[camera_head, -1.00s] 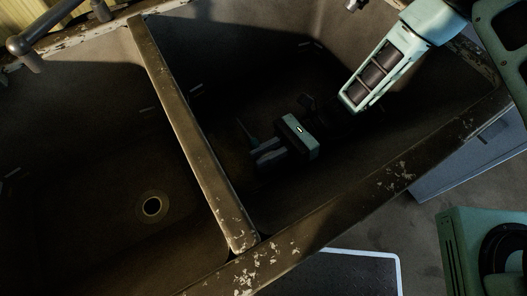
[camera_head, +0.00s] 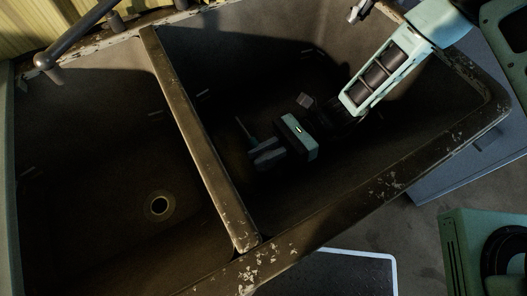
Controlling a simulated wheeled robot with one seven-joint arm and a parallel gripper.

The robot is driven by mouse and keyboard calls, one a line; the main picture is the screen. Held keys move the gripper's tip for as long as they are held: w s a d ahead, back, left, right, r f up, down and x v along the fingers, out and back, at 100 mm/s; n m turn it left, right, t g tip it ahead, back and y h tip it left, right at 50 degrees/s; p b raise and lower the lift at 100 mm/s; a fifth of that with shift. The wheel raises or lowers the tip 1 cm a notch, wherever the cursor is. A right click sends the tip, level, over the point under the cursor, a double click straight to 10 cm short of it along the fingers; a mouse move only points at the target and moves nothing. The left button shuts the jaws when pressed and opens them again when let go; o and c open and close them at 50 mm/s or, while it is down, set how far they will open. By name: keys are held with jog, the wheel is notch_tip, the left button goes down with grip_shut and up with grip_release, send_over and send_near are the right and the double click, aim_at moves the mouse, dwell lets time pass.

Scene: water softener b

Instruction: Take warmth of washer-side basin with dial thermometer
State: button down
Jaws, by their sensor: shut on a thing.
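A worn dark double sink holds a left basin (camera_head: 75,140) and a right basin (camera_head: 240,60), parted by a divider (camera_head: 190,125). My arm reaches down into the right basin. My gripper (camera_head: 262,154) is low in this basin, right of the divider, with its fingers pointing left. It is shut on a thin, pointed, dark piece (camera_head: 244,129), which looks like the stem of the dial thermometer. The dial face cannot be made out in the shadow. I cannot tell whether the stem touches the basin floor or wall.
The left basin has a round drain (camera_head: 159,205). A faucet (camera_head: 75,40) reaches over its back left corner. The sink's chipped front rim (camera_head: 385,187) runs below my arm. A blue-grey box side (camera_head: 450,165) stands right of the sink. A white-edged dark mat (camera_head: 340,275) lies on the floor.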

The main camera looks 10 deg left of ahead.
notch_tip(320, 180, up, 29)
jog(key=p, duration=2.4)
jog(key=shift+r, duration=0.15)
dwell(1.0)
